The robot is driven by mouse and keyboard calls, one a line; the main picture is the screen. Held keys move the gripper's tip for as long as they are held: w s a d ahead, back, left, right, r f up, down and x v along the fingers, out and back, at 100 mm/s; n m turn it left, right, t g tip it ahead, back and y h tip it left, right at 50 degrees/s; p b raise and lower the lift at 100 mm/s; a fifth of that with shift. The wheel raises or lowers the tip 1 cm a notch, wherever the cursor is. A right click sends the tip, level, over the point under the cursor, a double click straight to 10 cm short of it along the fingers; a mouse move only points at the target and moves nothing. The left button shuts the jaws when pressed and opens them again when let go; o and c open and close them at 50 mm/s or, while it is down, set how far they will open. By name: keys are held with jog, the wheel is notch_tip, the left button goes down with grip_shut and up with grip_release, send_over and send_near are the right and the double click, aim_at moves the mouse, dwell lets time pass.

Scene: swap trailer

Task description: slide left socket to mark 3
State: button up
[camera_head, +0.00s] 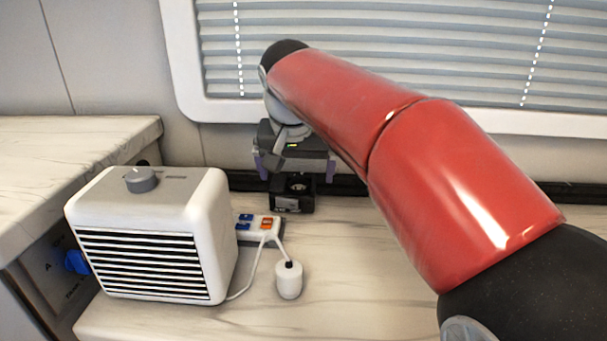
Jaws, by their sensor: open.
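A black socket box (291,194) with a round outlet sits at the black rail (350,186) along the back of the counter, below the window. It is the only socket in view. My gripper (295,170) is open just above it, with its purple-sided fingers spread wide to the left and right. I cannot tell whether the fingers touch the socket. No position marks or mark 3 can be read. My red arm covers part of the rail to the right.
A white heater (154,230) with a grey knob stands left on the counter (345,290). Next to it are a white power strip (258,226) with blue and orange parts and a small white corded device (289,281). A higher marbled surface (70,150) is at far left.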

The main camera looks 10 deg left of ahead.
aim_at(293, 189)
jog(key=shift+w+a+f, duration=0.25)
jog(key=shift+w+a, duration=0.3)
jog(key=shift+a, duration=0.1)
jog(key=b+x, duration=0.1)
jog(key=x, duration=0.6)
jog(key=shift+d, duration=0.1)
jog(key=c, duration=1.3)
jog(key=shift+o, duration=0.2)
jog(key=d, duration=1.4)
jog(key=w+d, duration=0.1)
jog(key=d, duration=0.6)
jog(key=shift+d, duration=0.25)
jog(key=o, duration=1.3)
jog(key=shift+c, duration=0.2)
